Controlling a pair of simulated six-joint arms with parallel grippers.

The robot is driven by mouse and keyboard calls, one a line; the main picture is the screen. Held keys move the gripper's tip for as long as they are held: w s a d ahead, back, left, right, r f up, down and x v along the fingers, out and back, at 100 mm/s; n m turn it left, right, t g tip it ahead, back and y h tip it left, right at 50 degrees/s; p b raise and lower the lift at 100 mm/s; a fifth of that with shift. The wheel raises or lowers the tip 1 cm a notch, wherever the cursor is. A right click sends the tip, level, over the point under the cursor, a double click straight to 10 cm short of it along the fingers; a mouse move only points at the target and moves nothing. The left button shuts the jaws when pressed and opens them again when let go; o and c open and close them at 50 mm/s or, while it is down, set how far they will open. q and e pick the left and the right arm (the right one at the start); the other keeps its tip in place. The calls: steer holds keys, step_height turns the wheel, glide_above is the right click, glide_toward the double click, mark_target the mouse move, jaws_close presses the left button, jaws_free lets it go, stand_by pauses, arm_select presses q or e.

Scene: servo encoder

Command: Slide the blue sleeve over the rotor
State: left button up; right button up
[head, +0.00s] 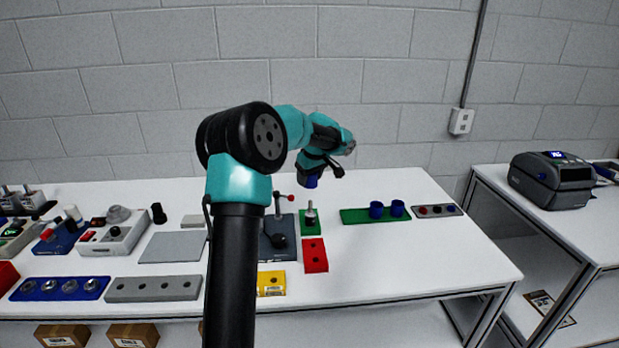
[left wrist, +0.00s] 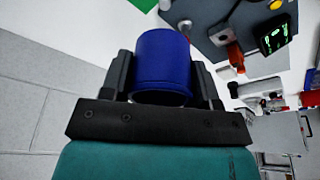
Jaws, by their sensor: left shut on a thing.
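My left gripper (head: 312,172) is shut on a blue sleeve (head: 311,182), a short blue cylinder. In the left wrist view, the sleeve (left wrist: 164,66) sits between the two dark fingers of the gripper (left wrist: 164,80). In the head view, what looks like the rotor (head: 310,214), a thin metal post, stands upright on a green block (head: 311,229). The held sleeve is above the post in the picture, with a gap between them. Two more blue sleeves (head: 376,210) (head: 397,208) stand on a green tray (head: 352,217). My right gripper is not in view.
A dark press-like fixture (head: 277,246) with a red-knobbed handle stands left of the green block. A red block (head: 315,255) and a yellow block (head: 271,284) lie in front. A grey strip (head: 438,211) lies beyond the tray. The table's right front is clear.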

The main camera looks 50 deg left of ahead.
arm_select(q)
glide_above(311, 202)
steer(key=a, duration=0.1)
steer(key=shift+w+f, duration=0.1)
steer(key=shift+f, duration=2.15)
steer(key=shift+f, duration=0.8)
steer(key=shift+f, duration=0.3)
steer(key=shift+f, duration=1.2)
steer(key=shift+f, duration=0.35)
steer(key=shift+f, duration=1.4)
steer(key=o, duration=1.3)
steer(key=shift+c, duration=0.2)
